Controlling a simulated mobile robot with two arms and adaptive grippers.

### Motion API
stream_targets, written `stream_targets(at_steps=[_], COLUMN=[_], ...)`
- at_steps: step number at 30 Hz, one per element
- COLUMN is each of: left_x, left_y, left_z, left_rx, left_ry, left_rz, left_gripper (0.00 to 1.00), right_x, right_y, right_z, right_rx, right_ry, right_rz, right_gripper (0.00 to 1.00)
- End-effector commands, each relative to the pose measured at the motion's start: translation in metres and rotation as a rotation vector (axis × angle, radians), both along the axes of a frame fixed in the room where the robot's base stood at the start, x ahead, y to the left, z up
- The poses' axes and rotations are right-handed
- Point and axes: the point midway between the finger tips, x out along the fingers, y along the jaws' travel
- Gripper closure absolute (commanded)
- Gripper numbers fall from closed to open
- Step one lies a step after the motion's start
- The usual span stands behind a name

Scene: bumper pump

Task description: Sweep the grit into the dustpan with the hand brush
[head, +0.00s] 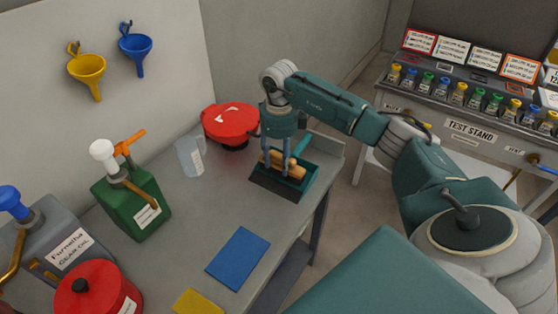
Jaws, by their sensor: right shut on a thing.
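My right gripper (276,168) points down and is shut on the hand brush (295,170), whose tan wooden body shows between and beside the fingers. The brush is over or inside the teal dustpan (308,181); I cannot tell whether it touches the pan. The dustpan lies near the right edge of the grey bench, its teal handle pointing away to the back. A dark band runs along its near side. I cannot make out any grit; it may be too small or hidden. My left gripper is not in view.
A green pump can (133,205), a grey gear oil can (62,243) and a red can (97,292) are at left. A blue mat (238,258) lies in front; bare bench (205,215) lies between.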

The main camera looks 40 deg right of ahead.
Motion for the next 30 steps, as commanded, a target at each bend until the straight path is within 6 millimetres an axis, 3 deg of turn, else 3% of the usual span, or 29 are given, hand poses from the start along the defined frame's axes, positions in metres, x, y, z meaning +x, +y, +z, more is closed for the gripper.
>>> stream_targets(at_steps=[18, 30], left_x=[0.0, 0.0], left_y=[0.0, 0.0], left_z=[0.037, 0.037], left_rx=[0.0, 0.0], left_ry=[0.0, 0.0], left_rz=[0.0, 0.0], left_gripper=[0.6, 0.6], right_x=[0.0, 0.0], right_y=[0.0, 0.0], right_z=[0.053, 0.054], right_rx=[-0.001, -0.001], right_ry=[-0.001, -0.001], right_rz=[0.0, 0.0], right_gripper=[0.94, 0.94])
